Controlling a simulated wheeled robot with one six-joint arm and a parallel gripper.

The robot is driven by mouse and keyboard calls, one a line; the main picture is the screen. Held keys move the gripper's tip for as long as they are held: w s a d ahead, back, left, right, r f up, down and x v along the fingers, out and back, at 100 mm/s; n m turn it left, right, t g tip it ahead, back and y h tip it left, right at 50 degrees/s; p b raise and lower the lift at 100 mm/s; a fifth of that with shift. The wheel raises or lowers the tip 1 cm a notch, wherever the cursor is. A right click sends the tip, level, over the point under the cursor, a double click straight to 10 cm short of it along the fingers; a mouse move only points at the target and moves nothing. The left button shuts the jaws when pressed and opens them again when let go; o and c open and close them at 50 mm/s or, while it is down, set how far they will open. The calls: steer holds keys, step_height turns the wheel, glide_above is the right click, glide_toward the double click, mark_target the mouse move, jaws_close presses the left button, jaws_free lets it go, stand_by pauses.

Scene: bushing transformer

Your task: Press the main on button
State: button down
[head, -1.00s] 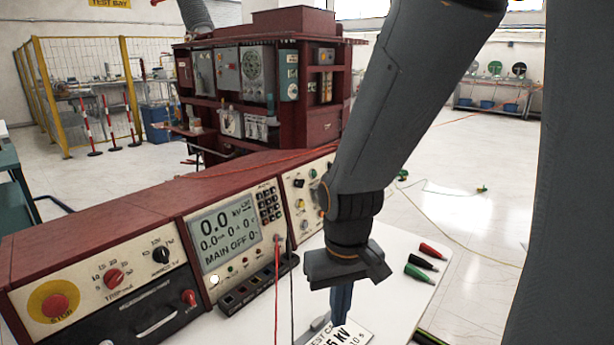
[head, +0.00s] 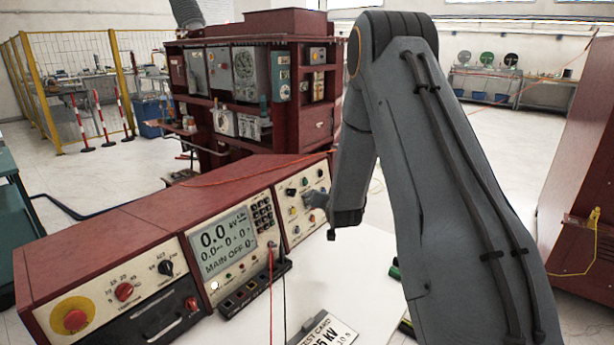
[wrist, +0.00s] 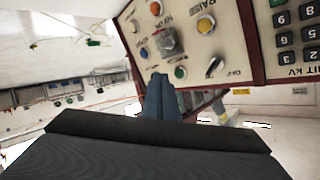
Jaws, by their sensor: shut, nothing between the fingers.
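The console's right-hand panel (head: 298,205) carries knobs and coloured buttons. I cannot read which button is labelled main on. My gripper (wrist: 161,80) is shut and empty, its blue-grey fingertips just below the green button in the picture; contact cannot be told. The display (head: 222,240) reads "MAIN OFF".
The console's left part has a red stop button (head: 75,319) on a yellow disc and a red knob (head: 124,291). Red and black leads hang from the terminal strip (head: 252,293). A white card (head: 322,331) lies on the white table (head: 300,285). A keypad (wrist: 302,30) borders the panel.

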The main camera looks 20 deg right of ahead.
mark_target(305, 182)
steer(key=w+d+t, duration=0.1)
steer(key=d+r+m+t+p, duration=0.1)
steer(key=d, duration=0.1)
steer(key=w+d+r+t+h+p, duration=0.1)
steer(key=shift+w+d+m+t, duration=0.3)
steer(key=shift+d, duration=0.1)
steer(key=w+a+f+b, duration=0.2)
steer(key=w+a+b, duration=0.2)
steer(key=w, duration=0.3)
steer(key=shift+a+b, duration=0.35)
steer(key=shift+a, duration=0.05)
steer(key=shift+w+a+f, duration=0.1)
steer(key=shift+w, duration=0.1)
stand_by(1.7)
steer(key=shift+w+a+b, duration=0.1)
steer(key=shift+w+b, duration=0.1)
steer(key=shift+b, duration=0.2)
